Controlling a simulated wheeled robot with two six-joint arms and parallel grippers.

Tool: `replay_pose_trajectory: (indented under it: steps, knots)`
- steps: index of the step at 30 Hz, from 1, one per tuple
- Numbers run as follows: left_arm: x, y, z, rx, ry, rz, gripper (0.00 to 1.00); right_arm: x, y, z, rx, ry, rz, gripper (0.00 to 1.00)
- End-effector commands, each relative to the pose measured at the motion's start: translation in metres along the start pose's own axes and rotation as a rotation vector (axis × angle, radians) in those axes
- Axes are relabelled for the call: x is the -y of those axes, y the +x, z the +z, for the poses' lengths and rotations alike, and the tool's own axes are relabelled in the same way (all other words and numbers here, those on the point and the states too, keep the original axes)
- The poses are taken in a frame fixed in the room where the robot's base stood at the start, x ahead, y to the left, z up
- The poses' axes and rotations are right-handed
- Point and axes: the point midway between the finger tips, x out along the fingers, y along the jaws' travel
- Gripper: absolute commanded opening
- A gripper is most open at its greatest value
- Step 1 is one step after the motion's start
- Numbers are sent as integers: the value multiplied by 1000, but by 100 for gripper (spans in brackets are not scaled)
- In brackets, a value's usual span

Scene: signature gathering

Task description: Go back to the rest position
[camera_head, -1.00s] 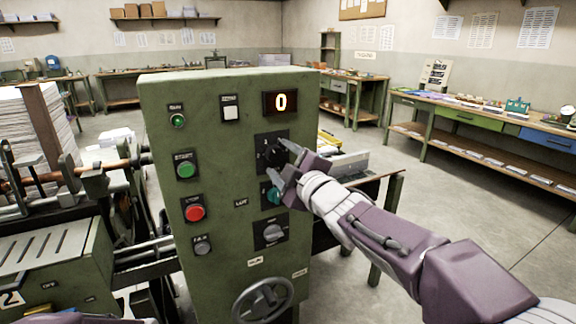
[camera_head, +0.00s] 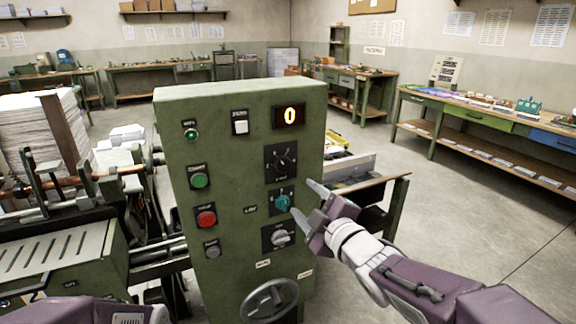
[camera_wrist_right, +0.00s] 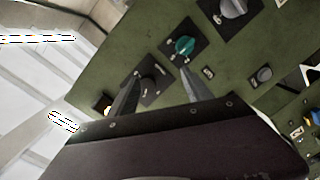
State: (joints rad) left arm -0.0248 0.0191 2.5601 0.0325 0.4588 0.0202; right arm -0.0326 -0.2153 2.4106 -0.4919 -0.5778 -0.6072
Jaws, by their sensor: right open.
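My right gripper (camera_head: 307,200) is open and empty in the head view, in front of the right side of the green control panel (camera_head: 225,165). Its fingers are near the teal knob (camera_head: 282,203), apart from the black dial (camera_head: 281,160) above it. In the right wrist view my right gripper (camera_wrist_right: 158,92) shows two spread fingers, with the black dial (camera_wrist_right: 150,84) seen between them and the teal knob (camera_wrist_right: 184,45) beyond. Part of my left arm shows at the bottom left of the head view, but its gripper is out of view.
The panel also carries a red button (camera_head: 206,216), a green button (camera_head: 199,181), a display reading 0 (camera_head: 290,116) and a handwheel (camera_head: 270,301). A paper stack (camera_head: 30,130) stands on the left. Open floor (camera_head: 460,215) lies to the right, before a long workbench (camera_head: 480,125).

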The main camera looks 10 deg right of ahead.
Motion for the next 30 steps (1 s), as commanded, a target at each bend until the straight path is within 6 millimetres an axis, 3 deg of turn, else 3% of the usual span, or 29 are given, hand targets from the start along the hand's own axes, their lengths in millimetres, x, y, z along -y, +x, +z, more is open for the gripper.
replay_pose_trajectory:
  steps: [2,4,6,9,13,18,19,21,27,30]
  knots:
    - [0,0,0,0,0,0,36,43,4,49,156,114,-104,58]
    - [0,0,0,0,0,0,36,85,-5,95,337,262,-202,58]
    - [0,0,0,0,0,0,36,126,-25,130,515,406,-286,58]
    - [0,0,0,0,0,0,36,173,-60,162,743,593,-374,58]
    - [0,0,0,0,0,0,36,222,-114,180,1023,814,-452,58]
    - [0,0,0,0,0,0,36,263,-186,173,1402,1107,-476,58]
    - [0,-28,-2,1,0,0,36,238,-186,158,1386,1099,-475,58]
    - [-1,-55,-6,-1,0,0,36,215,-187,144,1380,1093,-476,58]
    - [-2,-117,-12,-1,0,0,36,162,-193,111,1378,1090,-477,58]
    - [-3,-138,-14,-1,0,0,36,144,-195,99,1377,1089,-477,58]
